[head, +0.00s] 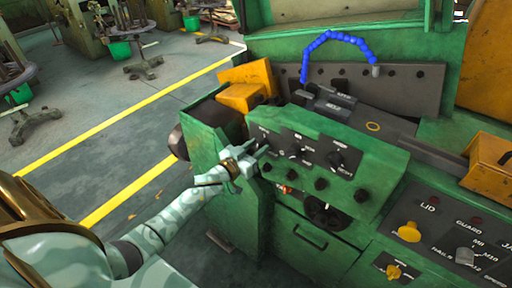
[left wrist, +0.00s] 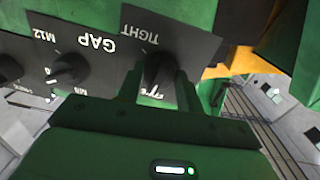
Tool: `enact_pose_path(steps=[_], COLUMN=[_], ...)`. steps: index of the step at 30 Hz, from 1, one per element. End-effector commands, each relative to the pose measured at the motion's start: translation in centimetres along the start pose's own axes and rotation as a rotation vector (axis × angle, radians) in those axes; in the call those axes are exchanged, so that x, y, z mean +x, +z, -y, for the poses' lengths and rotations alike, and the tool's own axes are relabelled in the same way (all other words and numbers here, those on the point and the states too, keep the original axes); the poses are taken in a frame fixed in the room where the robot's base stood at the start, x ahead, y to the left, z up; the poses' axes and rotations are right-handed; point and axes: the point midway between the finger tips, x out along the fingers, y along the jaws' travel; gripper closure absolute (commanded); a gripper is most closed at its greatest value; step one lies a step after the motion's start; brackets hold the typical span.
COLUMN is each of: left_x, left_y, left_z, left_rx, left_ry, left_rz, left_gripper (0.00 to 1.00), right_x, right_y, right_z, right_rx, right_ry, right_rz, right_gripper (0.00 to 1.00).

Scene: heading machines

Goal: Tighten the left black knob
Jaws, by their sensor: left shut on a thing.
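The left black knob (left wrist: 158,70) is on a dark plate between the words TIGHT and FREE, seen upside down in the left wrist view. My left gripper (left wrist: 157,92) is shut on this knob, with one finger on each side. In the head view my left gripper (head: 254,155) reaches the left end of the green machine's control panel (head: 300,150) and mostly covers the knob. The exact angle of the knob's pointer is hard to make out. My right gripper is not in view.
A GAP knob (left wrist: 68,70) sits beside the held knob. More black knobs, including a larger one (head: 336,160), are on the panel. An orange block (head: 240,97) stands behind the panel's left end. A lower panel with a yellow knob (head: 409,232) is at right. Open floor lies left.

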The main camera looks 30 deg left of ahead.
Motion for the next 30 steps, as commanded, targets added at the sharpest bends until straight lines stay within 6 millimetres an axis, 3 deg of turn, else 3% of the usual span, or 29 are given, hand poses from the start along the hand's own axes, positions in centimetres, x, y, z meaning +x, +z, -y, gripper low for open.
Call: enact_pose_path(steps=[30], left_x=[0.02], left_y=[-0.10], left_z=[-0.20], left_rx=[0.940], left_ry=[-0.012], left_rz=[0.062], left_gripper=[0.87], right_x=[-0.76], right_y=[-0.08], right_z=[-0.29], right_rx=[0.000], right_ry=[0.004], right_rz=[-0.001], right_gripper=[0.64])
